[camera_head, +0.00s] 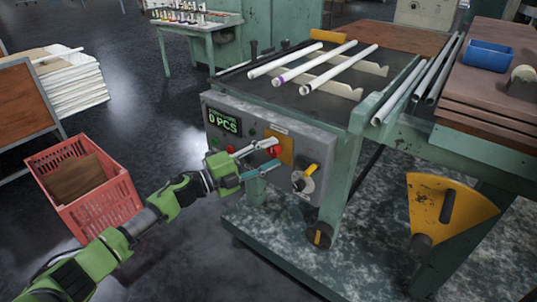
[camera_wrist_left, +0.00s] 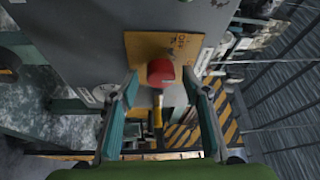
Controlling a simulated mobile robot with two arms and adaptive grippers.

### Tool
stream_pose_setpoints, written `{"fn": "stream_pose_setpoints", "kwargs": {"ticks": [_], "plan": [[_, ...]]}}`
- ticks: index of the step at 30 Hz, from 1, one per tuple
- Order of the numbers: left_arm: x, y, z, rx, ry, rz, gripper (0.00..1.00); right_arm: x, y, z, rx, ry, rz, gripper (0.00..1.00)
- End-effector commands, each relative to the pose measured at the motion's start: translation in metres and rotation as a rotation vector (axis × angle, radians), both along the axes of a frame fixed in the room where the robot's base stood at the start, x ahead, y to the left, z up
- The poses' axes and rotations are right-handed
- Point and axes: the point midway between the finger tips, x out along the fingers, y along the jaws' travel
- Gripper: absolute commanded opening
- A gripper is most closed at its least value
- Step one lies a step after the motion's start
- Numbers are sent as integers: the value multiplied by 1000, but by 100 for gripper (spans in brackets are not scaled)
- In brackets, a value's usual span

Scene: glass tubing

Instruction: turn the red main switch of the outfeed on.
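The red main switch (camera_head: 274,151) sits on a yellow-orange plate (camera_head: 286,146) on the front of the grey control panel. In the left wrist view the red switch (camera_wrist_left: 160,72) shows in front of the plate (camera_wrist_left: 150,46), between the two fingertips in the picture. My left gripper (camera_head: 277,155) is open at the panel, with one finger on each side of the switch. In the wrist view the left gripper (camera_wrist_left: 161,80) shows gaps between its fingers and the switch. Whether the switch is on or off I cannot tell. My right gripper is not in view.
A rotary handle with a yellow grip (camera_head: 311,170) is right of the switch on the panel. A green display (camera_head: 224,122) reads 0 PCS. Glass tubes (camera_head: 338,69) lie on the machine above. A red crate (camera_head: 98,205) stands on the floor at left.

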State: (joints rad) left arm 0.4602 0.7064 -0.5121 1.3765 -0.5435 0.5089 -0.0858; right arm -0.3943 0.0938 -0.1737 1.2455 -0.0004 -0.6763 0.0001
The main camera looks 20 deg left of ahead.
Motion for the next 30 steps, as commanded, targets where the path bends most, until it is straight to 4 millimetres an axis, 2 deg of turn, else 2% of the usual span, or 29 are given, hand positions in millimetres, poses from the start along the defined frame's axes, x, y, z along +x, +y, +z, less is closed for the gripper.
{"fn": "stream_pose_setpoints", "kwargs": {"ticks": [10, 21, 30], "plan": [[-6, 7, -1, -1, 1, 3, 43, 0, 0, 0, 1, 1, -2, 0], [-60, 55, -8, 0, 4, 1, 43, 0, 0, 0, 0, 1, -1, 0], [-86, 79, -10, 0, 2, 1, 43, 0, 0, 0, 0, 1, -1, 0]]}}
